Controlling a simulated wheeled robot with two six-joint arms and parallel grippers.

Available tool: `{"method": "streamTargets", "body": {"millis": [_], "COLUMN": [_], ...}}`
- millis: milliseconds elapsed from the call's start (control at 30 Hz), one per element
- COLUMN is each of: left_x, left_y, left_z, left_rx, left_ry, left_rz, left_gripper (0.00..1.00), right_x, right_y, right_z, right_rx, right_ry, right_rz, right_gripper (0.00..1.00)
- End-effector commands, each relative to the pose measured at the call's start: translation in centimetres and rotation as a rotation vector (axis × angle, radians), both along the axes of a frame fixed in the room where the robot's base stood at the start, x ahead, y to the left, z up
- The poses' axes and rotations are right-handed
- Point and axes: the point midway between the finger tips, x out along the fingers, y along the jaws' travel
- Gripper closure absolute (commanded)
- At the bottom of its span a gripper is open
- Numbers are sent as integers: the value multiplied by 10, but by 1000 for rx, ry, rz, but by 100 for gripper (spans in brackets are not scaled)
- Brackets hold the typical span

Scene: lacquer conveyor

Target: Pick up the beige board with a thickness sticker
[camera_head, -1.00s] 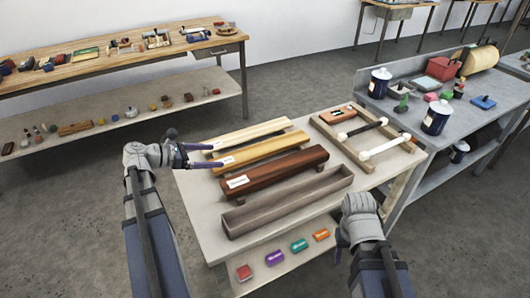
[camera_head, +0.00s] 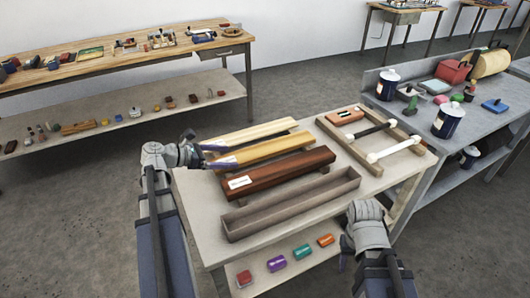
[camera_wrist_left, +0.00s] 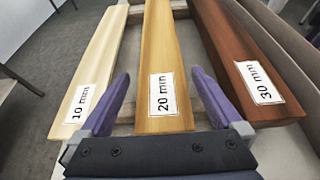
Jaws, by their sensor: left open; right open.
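Three boards with white thickness stickers lie side by side on the table. The palest, beige board (camera_head: 250,134) reads 10 mm in the left wrist view (camera_wrist_left: 100,62). The golden-tan board (camera_head: 268,151) in the middle reads 20 mm there (camera_wrist_left: 158,45). The dark red-brown board (camera_head: 285,172) reads 30 mm (camera_wrist_left: 232,50). My left gripper (camera_head: 221,157) is open at the near end of the golden-tan board, with one purple finger on each side of it; contact cannot be told. My right gripper (camera_head: 346,252) is open and empty by the table's front right edge.
A long empty grey-brown trough (camera_head: 295,207) lies in front of the boards. A wooden frame with two rollers (camera_head: 395,148) stands at the right. Coloured blocks (camera_head: 302,252) sit on the lower shelf. A grey bench with cans (camera_head: 448,120) is at right.

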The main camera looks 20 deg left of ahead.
Motion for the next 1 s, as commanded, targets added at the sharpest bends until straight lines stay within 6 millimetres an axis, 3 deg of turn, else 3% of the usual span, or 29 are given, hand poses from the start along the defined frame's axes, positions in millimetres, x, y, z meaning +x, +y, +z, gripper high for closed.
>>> {"method": "streamTargets", "body": {"millis": [267, 500, 1000], "left_x": [27, 29, 29], "left_y": [-25, -27, -27], "left_z": [-17, -16, -16], "left_rx": [1, 0, 0], "left_ry": [0, 0, 0], "left_rz": [-4, 0, -1], "left_gripper": [0, 0, 55], "right_x": [0, 0, 0], "right_y": [0, 0, 0], "right_z": [-17, -15, -16], "right_rx": [0, 0, 0], "right_ry": [0, 0, 0], "right_rz": [0, 0, 0], "right_gripper": [50, 50, 50]}}
